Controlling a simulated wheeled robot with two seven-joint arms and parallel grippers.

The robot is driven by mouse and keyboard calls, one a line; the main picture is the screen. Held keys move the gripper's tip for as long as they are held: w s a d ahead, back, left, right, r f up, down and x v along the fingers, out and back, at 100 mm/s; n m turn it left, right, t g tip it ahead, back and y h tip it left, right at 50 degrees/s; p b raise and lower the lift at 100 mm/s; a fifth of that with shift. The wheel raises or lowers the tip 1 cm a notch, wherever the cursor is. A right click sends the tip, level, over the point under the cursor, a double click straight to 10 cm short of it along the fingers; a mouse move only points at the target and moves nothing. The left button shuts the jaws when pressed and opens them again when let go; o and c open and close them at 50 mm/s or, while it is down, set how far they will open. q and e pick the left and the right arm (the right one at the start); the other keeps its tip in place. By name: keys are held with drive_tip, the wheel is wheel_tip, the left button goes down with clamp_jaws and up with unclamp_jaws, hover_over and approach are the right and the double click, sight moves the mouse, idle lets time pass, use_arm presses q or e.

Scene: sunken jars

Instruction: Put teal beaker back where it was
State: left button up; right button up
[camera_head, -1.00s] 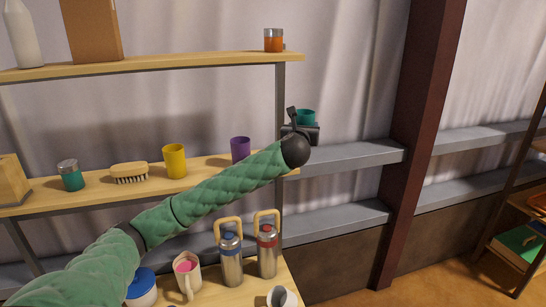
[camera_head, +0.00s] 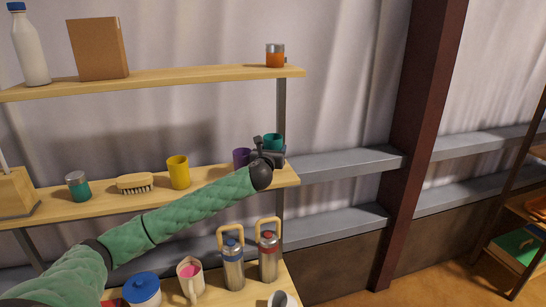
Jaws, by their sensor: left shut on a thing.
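The teal beaker (camera_head: 274,141) is held by my left gripper (camera_head: 268,153) near the right end of the middle shelf (camera_head: 216,184). Its upper part shows above the gripper; its lower part is hidden, so I cannot tell whether it touches the shelf. A purple cup (camera_head: 241,157) stands just left of the gripper, partly hidden by it. My left gripper is shut on the beaker. My right gripper is not in view.
A yellow cup (camera_head: 178,172), a brush (camera_head: 134,183) and a teal jar with a grey lid (camera_head: 77,186) stand farther left on the middle shelf. An orange jar (camera_head: 275,55) stands on the top shelf above. Two flasks stand below, including a red-topped one (camera_head: 268,255).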

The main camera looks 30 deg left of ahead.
use_arm(q)
drive_tip(key=shift+f+p, duration=1.15)
drive_tip(key=shift+f, duration=0.9)
drive_tip(key=o, duration=1.2)
drive_tip(key=shift+c, duration=0.2)
